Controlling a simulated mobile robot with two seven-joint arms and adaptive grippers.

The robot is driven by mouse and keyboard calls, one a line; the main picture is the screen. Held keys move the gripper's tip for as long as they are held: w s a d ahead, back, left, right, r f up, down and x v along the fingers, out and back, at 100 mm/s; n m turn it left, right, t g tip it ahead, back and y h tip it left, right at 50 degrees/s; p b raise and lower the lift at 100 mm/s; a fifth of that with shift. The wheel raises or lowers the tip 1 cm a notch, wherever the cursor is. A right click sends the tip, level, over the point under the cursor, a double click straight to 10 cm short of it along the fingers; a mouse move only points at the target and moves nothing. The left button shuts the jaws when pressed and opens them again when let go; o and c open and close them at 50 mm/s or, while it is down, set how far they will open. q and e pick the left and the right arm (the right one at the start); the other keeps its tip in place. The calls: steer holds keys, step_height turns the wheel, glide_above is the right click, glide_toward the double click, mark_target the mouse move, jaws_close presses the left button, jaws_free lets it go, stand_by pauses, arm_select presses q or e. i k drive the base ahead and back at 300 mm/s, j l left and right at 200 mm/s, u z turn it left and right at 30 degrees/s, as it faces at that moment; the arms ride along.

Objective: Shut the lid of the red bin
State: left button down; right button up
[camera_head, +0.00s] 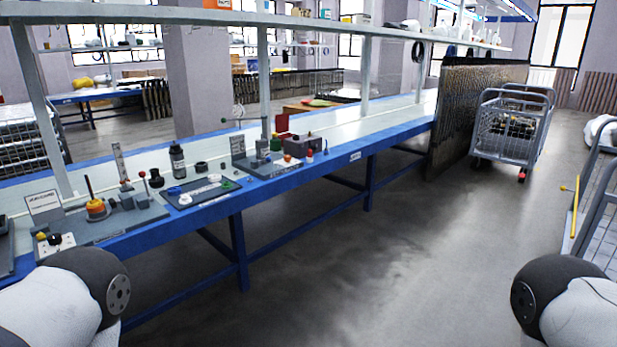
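A small red object (282,123), which looks like the red bin or its raised lid, stands on the blue-edged workbench (345,153) at the middle of the head view. It is beside a grey box with red parts (300,146). It is too small to tell for certain how the lid sits. Neither of my grippers is in view. Only rounded parts of my arms show at the lower left and lower right corners, well apart from the red object.
Fixtures, a black bottle (177,160) and a tray of small parts (201,192) line the bench. An upright post (264,75) rises behind the red object. A grey wire cart (512,132) stands at the right. The floor (400,240) in front is clear.

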mark_target(282, 121)
steer(key=i+l+z, duration=0.2)
steer(key=i, duration=0.6)
steer(key=i+j+z, duration=0.15)
steer(key=i, duration=0.6)
steer(key=i+j+z, duration=0.2)
steer(key=i, duration=0.6)
